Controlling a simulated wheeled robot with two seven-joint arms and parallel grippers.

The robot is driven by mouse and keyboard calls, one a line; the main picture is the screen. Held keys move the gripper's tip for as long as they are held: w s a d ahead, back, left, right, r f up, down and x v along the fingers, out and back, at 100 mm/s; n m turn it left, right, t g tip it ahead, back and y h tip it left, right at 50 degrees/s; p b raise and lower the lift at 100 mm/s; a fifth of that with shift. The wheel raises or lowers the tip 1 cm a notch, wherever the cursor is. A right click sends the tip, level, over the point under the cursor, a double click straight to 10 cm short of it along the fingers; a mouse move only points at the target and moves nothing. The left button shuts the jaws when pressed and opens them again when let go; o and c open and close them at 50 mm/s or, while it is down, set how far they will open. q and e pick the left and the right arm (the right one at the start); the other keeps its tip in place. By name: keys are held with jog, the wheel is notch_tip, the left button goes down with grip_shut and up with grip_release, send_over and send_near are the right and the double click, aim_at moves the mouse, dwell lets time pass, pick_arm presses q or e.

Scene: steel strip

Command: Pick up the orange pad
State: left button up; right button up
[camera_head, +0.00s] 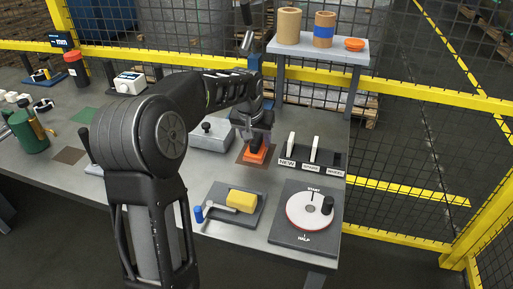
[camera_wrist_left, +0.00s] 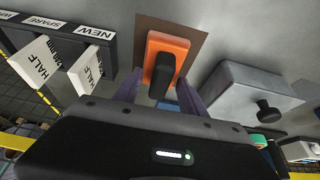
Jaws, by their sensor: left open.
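The orange pad (camera_head: 256,155) lies on a brown square (camera_head: 241,152) on the grey table, and a black upright handle on it shows in the wrist view, where the pad (camera_wrist_left: 180,45) is near the top middle. My left gripper (camera_head: 257,143) is open just above the pad. In the wrist view the fingers of the left gripper (camera_wrist_left: 158,90) stand apart on either side of the black handle. I cannot tell whether they touch it. In the head view the gripper hides part of the pad. My right gripper is in neither view.
A rack with white labelled tabs (camera_head: 313,151) stands right of the pad, a grey box with a black knob (camera_head: 211,137) left. A raised shelf (camera_head: 337,52) stands behind.

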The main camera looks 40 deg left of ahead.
pick_arm(q)
jog(key=shift+c, duration=0.4)
grip_shut()
dwell(0.4)
